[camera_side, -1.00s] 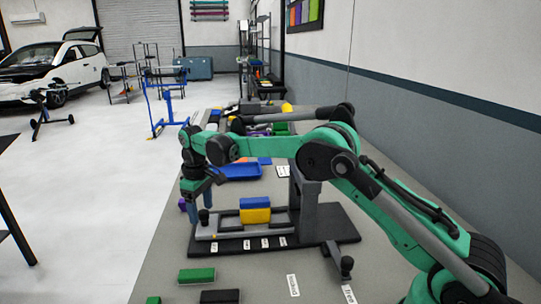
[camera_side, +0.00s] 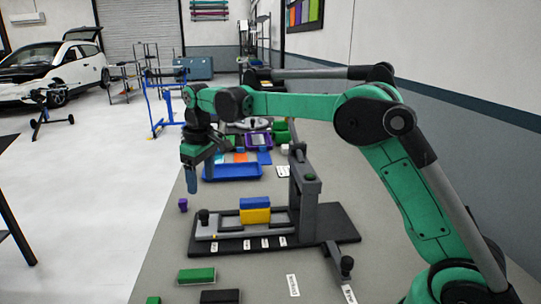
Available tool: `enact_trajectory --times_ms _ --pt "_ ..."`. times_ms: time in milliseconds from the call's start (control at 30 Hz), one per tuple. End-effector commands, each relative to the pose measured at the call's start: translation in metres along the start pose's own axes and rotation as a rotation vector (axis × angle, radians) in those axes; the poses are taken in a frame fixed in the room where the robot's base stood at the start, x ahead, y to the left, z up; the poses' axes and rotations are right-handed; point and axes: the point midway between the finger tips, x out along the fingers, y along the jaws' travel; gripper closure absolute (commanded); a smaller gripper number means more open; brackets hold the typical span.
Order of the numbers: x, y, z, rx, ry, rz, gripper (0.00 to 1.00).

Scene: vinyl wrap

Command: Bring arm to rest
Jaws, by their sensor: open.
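My gripper (camera_side: 192,176) hangs from my green arm (camera_side: 290,106) above the left edge of the grey table (camera_side: 265,284). It points down, is open, and nothing shows between its fingers. One finger partly hides the other. It is apart from the black fixture (camera_side: 335,222), up and to the left of it. In the fixture, a blue block (camera_side: 255,203) sits on a yellow block (camera_side: 255,216).
A small purple block (camera_side: 183,205) lies on the table below my gripper. A blue tray (camera_side: 232,173) lies behind. A green block (camera_side: 197,275) and a dark block (camera_side: 220,296) lie in front. A wall (camera_side: 460,130) runs along the right.

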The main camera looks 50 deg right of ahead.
Motion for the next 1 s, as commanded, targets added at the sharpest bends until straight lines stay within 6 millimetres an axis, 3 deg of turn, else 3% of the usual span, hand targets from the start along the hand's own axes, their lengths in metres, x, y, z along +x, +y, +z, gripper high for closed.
enact_trajectory --times_ms 200,400,700,1000 --pt "-0.040 -0.016 0.043 0.077 0.139 0.037 0.35" --pt "-0.053 -0.033 0.093 0.150 0.271 0.059 0.35" --pt "-0.032 -0.055 0.162 0.245 0.452 0.073 0.35" --pt "-0.015 -0.062 0.183 0.279 0.518 0.073 0.35"
